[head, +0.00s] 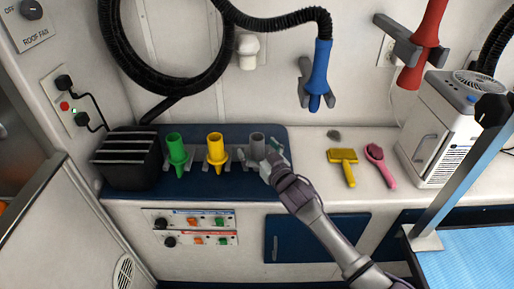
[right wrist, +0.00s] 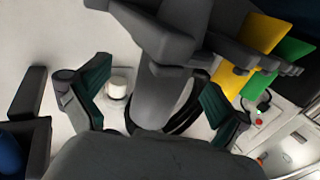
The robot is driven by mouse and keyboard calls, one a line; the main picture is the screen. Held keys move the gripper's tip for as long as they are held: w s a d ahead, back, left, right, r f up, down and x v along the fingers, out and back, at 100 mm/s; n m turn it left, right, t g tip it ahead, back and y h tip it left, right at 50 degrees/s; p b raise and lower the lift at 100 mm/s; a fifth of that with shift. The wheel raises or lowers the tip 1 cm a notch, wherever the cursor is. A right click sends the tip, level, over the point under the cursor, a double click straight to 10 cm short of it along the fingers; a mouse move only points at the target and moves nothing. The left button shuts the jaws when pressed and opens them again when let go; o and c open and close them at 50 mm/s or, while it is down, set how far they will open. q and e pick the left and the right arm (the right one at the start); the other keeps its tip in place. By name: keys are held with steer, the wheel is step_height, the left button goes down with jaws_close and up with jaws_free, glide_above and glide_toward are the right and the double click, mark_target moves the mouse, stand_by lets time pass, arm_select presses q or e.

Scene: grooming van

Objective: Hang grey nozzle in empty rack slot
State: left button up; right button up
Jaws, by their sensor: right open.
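The grey nozzle (head: 257,143) stands upright at the right-hand slot of the grey rack (head: 196,164), beside the yellow nozzle (head: 215,148) and the green nozzle (head: 176,149). My right gripper (head: 259,157) is open around the grey nozzle, one finger on each side. In the right wrist view the grey nozzle (right wrist: 163,92) lies between the two spread fingers (right wrist: 153,97), with gaps showing on both sides. The rack's prongs (right wrist: 152,32) cross it there. The lower part of the grey nozzle is hidden by my gripper in the head view. My left gripper is not seen.
A black slotted box (head: 130,160) stands left of the rack. A yellow brush (head: 343,163) and pink brush (head: 378,160) lie on the counter to the right. A blue nozzle (head: 319,72) and a red dryer (head: 424,45) hang above. A white machine (head: 440,125) stands far right.

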steer(key=shift+s, duration=0.1)
steer(key=shift+p+v, duration=1.6)
steer(key=shift+v, duration=0.55)
steer(key=shift+p+v, duration=1.65)
steer(key=shift+v, duration=1.15)
